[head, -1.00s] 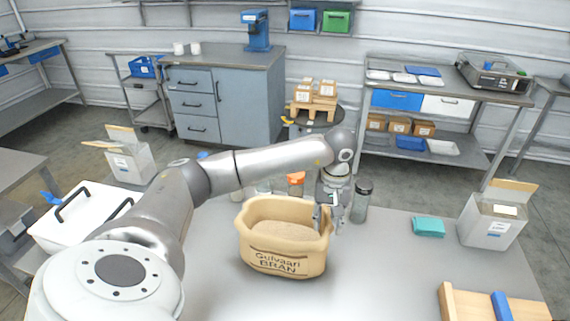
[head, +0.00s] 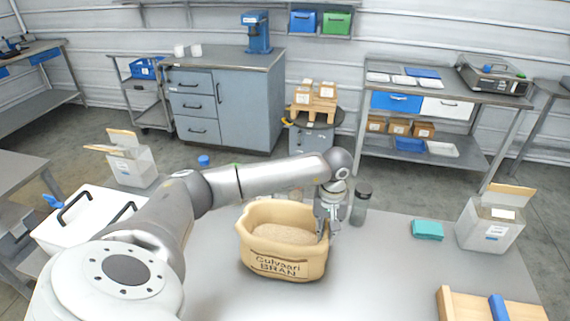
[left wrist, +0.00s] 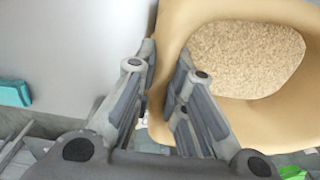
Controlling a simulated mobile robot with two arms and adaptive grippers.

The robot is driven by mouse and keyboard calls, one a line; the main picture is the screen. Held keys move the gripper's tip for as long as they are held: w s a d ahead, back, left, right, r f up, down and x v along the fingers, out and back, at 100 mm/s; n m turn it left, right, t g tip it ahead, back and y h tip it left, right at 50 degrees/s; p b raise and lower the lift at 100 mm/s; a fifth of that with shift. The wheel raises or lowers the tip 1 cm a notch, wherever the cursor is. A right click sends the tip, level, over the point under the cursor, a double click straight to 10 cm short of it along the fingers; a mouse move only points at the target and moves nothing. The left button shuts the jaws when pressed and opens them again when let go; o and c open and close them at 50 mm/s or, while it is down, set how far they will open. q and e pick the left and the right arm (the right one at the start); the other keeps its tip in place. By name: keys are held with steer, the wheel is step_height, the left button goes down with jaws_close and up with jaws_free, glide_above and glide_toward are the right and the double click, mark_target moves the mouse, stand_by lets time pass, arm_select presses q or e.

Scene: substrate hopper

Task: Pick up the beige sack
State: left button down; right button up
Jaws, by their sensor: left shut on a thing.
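The beige sack (head: 283,262), printed "Gulvaari BRAN", stands open-topped on the grey table with bran inside. My left gripper (head: 325,236) is at the sack's right rim and points down. In the left wrist view the sack (left wrist: 172,30) fills the upper right, and the left gripper (left wrist: 165,75) has one finger outside and one finger inside its wall, shut on the rim. The sack appears to rest on the table. My right gripper is not in view.
A dark-capped jar (head: 360,203) stands just behind the gripper. A wooden tray (head: 462,303) is at the front right. Table in front of the sack is clear.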

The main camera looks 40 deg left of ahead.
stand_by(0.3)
arm_select(q)
steer(key=shift+w+r, duration=0.1)
steer(key=shift+r, duration=0.15)
steer(key=shift+r+b, duration=1)
steer(key=shift+r, duration=0.15)
steer(key=s+d+r+b, duration=0.4)
steer(key=s+d+r, duration=0.4)
steer(key=d+r, duration=0.2)
steer(key=shift+d+r+b, duration=0.15)
steer(key=shift+d+b, duration=0.15)
steer(key=shift+d, duration=0.45)
steer(key=shift+s, duration=0.1)
